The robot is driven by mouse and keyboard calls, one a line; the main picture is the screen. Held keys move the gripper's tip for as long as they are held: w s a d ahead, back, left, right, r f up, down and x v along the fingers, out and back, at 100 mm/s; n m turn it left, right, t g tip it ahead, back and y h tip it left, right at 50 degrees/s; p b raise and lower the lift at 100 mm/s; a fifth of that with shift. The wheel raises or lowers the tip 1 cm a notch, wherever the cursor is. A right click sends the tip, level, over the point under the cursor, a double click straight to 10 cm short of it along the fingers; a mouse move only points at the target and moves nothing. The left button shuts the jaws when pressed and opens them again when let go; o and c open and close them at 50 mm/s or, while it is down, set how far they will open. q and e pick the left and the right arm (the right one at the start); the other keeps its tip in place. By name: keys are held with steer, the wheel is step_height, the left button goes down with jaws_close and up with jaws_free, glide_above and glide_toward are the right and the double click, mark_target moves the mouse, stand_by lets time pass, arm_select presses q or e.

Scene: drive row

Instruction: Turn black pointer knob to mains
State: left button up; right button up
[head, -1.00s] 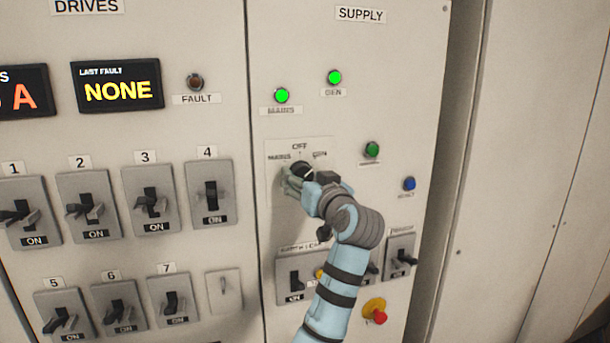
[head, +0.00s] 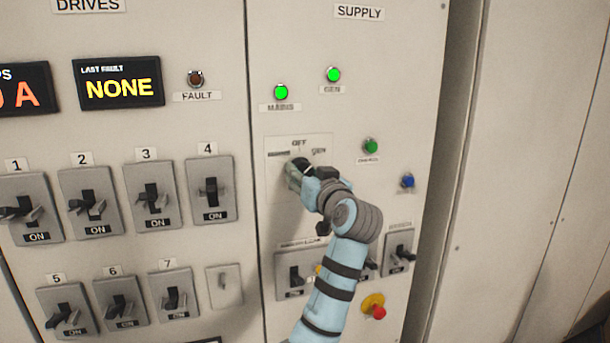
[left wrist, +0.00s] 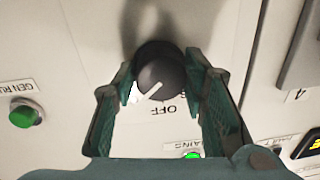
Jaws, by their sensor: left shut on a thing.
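The black pointer knob (left wrist: 160,70) shows in the left wrist view, which sees the panel upside down. Its white pointer line slants to the lower left, away from the OFF mark (left wrist: 168,109) and towards the GEN side. In the head view the knob (head: 300,164) sits on a white plate (head: 325,143) with OFF at the top and GEN at the upper right; the mark at the upper left is blurred. My left gripper (left wrist: 160,78) is shut on the knob, one finger on each side. Its fingers partly hide the side marks. My right gripper is not in view.
Green MAINS (head: 281,92) and GEN (head: 333,74) lamps glow above. A green button (head: 371,146) and a blue button (head: 408,181) sit to the right. Below are breakers (head: 399,250) and a red button (head: 378,312). Drive switches (head: 211,189) stand to the left.

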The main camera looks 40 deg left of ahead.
arm_select(q)
steer(key=n+b, duration=0.6)
steer(key=n, duration=0.2)
steer(key=shift+r+n, duration=0.1)
steer(key=shift+n, duration=0.3)
steer(key=n+h+b, duration=0.1)
steer(key=n+b, duration=0.1)
steer(key=n, duration=0.3)
steer(key=shift+r+t, duration=0.15)
steer(key=shift+t, duration=0.15)
steer(key=n+b, duration=0.2)
steer(key=n, duration=0.3)
steer(key=shift+r, duration=0.2)
steer(key=shift+n, duration=0.3)
